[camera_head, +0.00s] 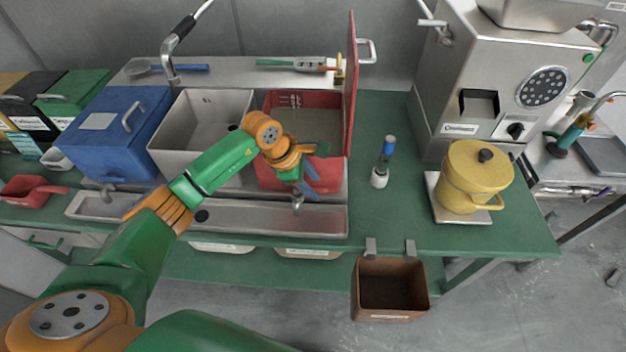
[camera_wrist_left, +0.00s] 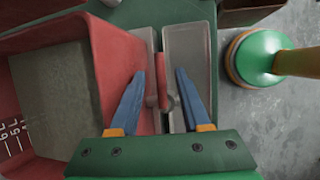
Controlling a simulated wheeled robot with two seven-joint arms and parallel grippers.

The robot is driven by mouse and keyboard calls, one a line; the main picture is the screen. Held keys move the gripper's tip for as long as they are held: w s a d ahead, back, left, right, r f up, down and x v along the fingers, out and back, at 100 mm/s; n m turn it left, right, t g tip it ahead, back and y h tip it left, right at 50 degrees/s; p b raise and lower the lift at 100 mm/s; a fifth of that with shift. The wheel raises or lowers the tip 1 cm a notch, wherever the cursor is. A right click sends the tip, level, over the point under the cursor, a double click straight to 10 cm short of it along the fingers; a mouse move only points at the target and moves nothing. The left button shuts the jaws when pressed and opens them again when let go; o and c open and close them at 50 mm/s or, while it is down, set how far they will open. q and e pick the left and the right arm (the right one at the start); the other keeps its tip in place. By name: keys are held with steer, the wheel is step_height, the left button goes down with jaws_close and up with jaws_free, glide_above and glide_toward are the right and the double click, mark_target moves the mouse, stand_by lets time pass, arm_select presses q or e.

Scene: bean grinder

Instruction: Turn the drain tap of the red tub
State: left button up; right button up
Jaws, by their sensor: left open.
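The red tub (camera_head: 315,174) stands at the right end of the sink unit, with its red lid (camera_head: 350,85) standing upright on the right side. It holds a greyish-brown content. Its small drain tap (camera_head: 297,201) shows at the lower front, above the metal trough. My left gripper (camera_head: 309,190) is in front of the tub, at the tap. In the left wrist view the gripper (camera_wrist_left: 161,100) is open, its blue fingers on either side of the tap (camera_wrist_left: 168,103). The tub (camera_wrist_left: 105,70) fills the left of that view. Whether a finger touches the tap cannot be told. My right gripper is not in view.
An open grey tub (camera_head: 185,150) and a closed blue tub (camera_head: 115,135) stand to the left. A metal trough (camera_head: 270,217) runs along the front. A blue-topped tool (camera_head: 385,160) and a yellow pot (camera_head: 470,185) stand right. A brown bin (camera_head: 390,312) hangs at the front edge.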

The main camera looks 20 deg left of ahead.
arm_select(q)
steer(key=shift+w+f, duration=0.1)
steer(key=shift+f, duration=0.2)
jaws_close()
stand_by(1.2)
